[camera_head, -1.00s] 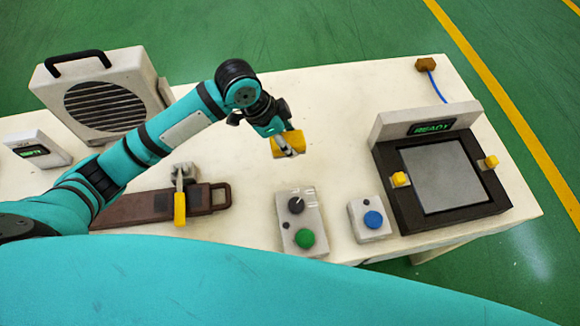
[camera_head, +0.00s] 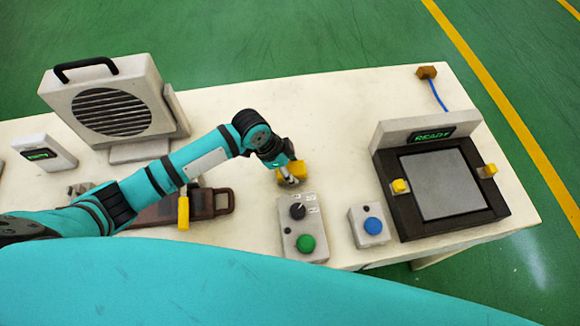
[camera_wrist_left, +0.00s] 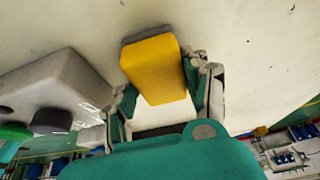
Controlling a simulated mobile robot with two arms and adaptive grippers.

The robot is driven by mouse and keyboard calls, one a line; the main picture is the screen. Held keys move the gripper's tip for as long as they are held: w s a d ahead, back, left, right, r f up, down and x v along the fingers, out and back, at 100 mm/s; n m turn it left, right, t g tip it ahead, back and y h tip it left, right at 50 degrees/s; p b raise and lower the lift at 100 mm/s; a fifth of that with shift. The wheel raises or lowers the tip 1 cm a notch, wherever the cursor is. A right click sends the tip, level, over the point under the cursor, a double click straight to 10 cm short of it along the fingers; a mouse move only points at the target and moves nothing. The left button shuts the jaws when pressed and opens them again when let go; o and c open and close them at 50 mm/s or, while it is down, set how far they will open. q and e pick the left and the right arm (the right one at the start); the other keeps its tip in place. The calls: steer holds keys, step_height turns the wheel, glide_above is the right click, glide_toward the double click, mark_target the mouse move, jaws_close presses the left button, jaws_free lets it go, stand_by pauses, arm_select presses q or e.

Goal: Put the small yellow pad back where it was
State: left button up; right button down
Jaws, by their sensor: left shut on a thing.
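The small yellow pad (camera_head: 300,170) is between the fingers of my left gripper (camera_head: 289,177), close over the cream tabletop behind the control box. In the left wrist view the yellow pad (camera_wrist_left: 155,68) shows as a rounded block with a grey edge at its far side. My left gripper (camera_wrist_left: 165,95) is shut on it there, one finger on each side. I cannot tell whether the pad touches the table. My right gripper is not in view.
A control box (camera_head: 303,228) with a black knob and green button stands just in front of the pad. A blue-button box (camera_head: 370,225) and a black press (camera_head: 390,190) reading READY are to the right. A grey fan unit (camera_head: 110,110) and brown handled plate (camera_head: 222,202) are left. The table behind the pad is clear.

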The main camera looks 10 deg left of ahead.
arm_select(q)
steer(key=o, duration=1)
steer(key=shift+f, duration=0.1)
steer(key=b+v, duration=0.1)
steer(key=v, duration=1.1)
steer(key=shift+a, duration=0.1)
